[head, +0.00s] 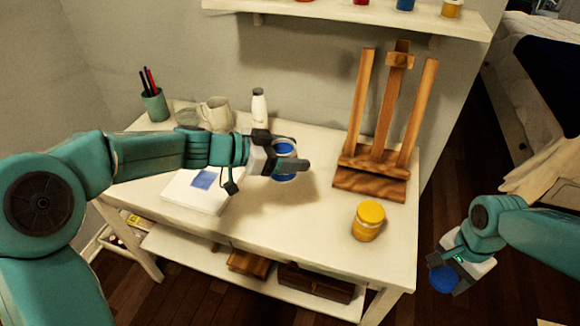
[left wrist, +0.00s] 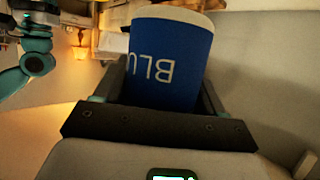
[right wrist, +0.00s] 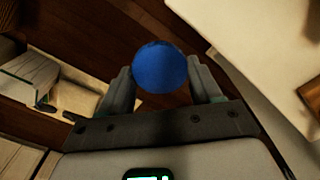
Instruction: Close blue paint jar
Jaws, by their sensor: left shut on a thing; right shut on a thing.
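The blue paint jar (head: 285,147) is held above the white table by my left gripper (head: 279,165), shut on its side. Its open top faces up and shows blue paint inside. My right gripper (head: 452,279) is shut on a round blue lid (head: 441,280), off the table's right side above the dark floor. The lid also fills the jaws in the right wrist view (right wrist: 160,68). Jar and lid are well apart.
A yellow-lidded jar (head: 368,222) stands at the table's (head: 290,222) front right, before a wooden easel (head: 382,125). A canvas with a blue square (head: 190,194), mug (head: 217,113), white bottle (head: 259,108) and pencil cup (head: 155,105) occupy the left and back. The front middle is clear.

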